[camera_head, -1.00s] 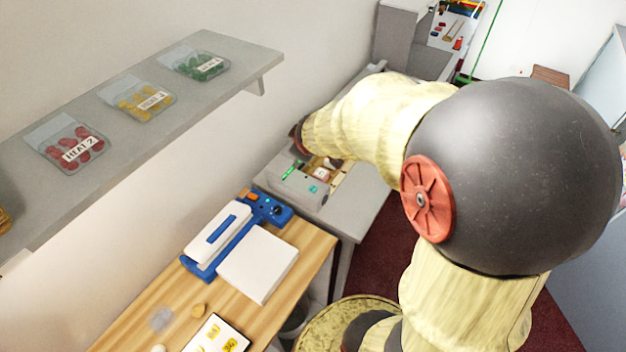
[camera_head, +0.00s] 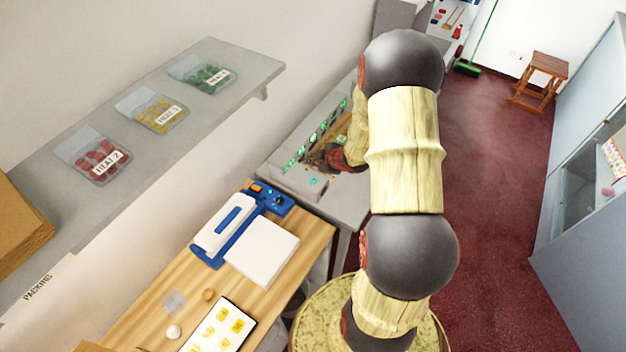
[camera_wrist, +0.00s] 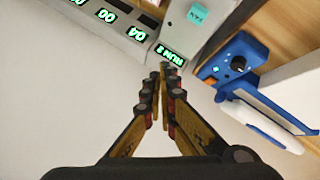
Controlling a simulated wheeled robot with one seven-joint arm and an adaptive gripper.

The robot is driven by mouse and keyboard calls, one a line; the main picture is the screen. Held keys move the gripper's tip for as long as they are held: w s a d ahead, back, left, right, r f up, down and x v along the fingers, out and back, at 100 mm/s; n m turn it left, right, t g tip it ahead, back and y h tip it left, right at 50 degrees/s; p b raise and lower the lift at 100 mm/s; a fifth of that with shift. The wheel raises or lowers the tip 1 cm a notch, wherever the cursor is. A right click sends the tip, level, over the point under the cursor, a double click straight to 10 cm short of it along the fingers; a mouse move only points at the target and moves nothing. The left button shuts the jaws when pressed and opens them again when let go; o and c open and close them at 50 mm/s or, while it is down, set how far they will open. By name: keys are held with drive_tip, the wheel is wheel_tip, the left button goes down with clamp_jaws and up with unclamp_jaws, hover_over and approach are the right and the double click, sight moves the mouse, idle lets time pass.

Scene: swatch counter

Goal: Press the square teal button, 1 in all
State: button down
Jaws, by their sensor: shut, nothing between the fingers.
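The square teal button (camera_wrist: 197,14) sits on a grey panel at the top of the wrist view, with small marks on its face. In the head view it is a small teal patch (camera_head: 313,181) at the near end of the grey machine. My gripper (camera_wrist: 162,72) is shut and empty. Its fingertips appear just below the green "RUN 2" display (camera_wrist: 171,55), with the button above and to the right of them. I see no contact with the button. In the head view my gripper (camera_head: 316,158) is small and dark over the machine, partly hidden by my wrist.
A row of green displays (camera_wrist: 106,15) runs along the machine. A blue sealer (camera_wrist: 235,58) with a dark knob stands beside it. A wooden table (camera_head: 150,310) holds a white pad (camera_head: 262,250) and a tray. A shelf with packets (camera_head: 95,155) hangs at left.

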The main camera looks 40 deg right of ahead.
sight(312, 182)
drive_tip(key=shift+f, duration=0.15)
wheel_tip(312, 182, down, 8)
drive_tip(key=b, duration=0.7)
drive_tip(key=shift+f, duration=0.25)
drive_tip(key=shift+f, duration=0.1)
idle(0.9)
drive_tip(key=shift+f+b, duration=0.3)
drive_tip(key=shift+b, duration=0.15)
drive_tip(key=shift+f+b, duration=0.45)
drive_tip(key=shift+f, duration=0.05)
idle(0.7)
drive_tip(key=shift+r, duration=0.1)
drive_tip(key=shift+r+p, duration=0.8)
drive_tip(key=shift+r, duration=0.05)
drive_tip(key=shift+r+p, duration=2.1)
drive_tip(key=shift+r, duration=0.45)
